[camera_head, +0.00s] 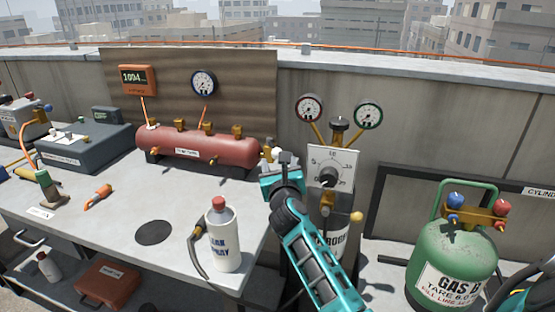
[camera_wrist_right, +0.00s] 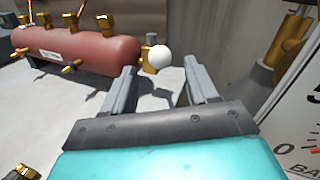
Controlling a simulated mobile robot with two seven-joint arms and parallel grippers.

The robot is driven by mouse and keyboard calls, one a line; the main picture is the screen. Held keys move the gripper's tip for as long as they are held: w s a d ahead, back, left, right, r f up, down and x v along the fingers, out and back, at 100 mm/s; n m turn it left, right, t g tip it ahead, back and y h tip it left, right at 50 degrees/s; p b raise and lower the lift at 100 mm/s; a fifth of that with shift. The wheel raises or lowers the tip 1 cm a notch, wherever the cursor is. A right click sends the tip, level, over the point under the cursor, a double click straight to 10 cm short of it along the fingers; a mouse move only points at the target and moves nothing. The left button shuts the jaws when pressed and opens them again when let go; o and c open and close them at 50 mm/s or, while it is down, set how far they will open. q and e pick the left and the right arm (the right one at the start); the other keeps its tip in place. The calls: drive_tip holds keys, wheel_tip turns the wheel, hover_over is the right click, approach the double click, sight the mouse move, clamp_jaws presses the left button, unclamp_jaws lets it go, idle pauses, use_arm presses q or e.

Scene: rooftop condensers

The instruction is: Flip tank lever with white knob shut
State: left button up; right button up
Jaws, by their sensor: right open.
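The dark red tank (camera_head: 205,148) lies along the back of the bench, with brass fittings on top and front. It also shows in the right wrist view (camera_wrist_right: 80,52). At its right end is a brass valve (camera_wrist_right: 149,62) with a round white knob (camera_wrist_right: 162,57). My right gripper (camera_wrist_right: 160,76) is open, and the knob shows between its fingertips, apart from both fingers. In the head view my right gripper (camera_head: 279,160) is at the tank's right end and partly hides the valve. The lever's exact angle is hard to tell.
A white dial panel (camera_head: 331,167) with gauges stands close right of my right gripper. A green gas cylinder (camera_head: 455,255) is farther right. The bench's middle is mostly clear.

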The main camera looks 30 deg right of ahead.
sight(277, 157)
drive_tip(key=shift+b+x, duration=0.35)
drive_tip(key=shift+x, duration=1.8)
clamp_jaws()
drive_tip(key=shift+f, duration=0.1)
